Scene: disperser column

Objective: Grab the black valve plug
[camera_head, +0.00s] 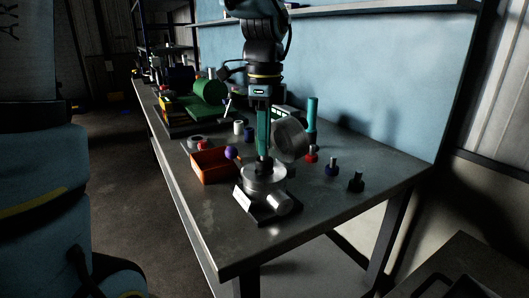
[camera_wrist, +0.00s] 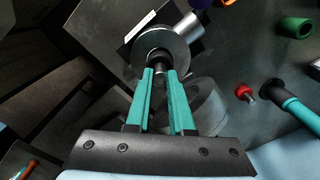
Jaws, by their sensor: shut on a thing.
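My gripper (camera_head: 264,159) points down over a metal cylinder (camera_head: 266,173) on a black base block. In the wrist view the teal fingers (camera_wrist: 160,72) are shut on a dark round piece (camera_wrist: 158,56) at the centre of the metal cylinder's round top (camera_wrist: 178,46). This piece looks like a black plug; the fingers hide part of it. Another black piece with a grey stem (camera_head: 356,182) stands on the table to the right, apart from my gripper.
A large grey cylinder (camera_head: 291,140) is close to the right of my fingers. A red plug (camera_head: 312,155) and a blue plug (camera_head: 331,169) stand further right. An orange tray (camera_head: 213,172) lies left. The table's front right (camera_head: 310,225) is clear.

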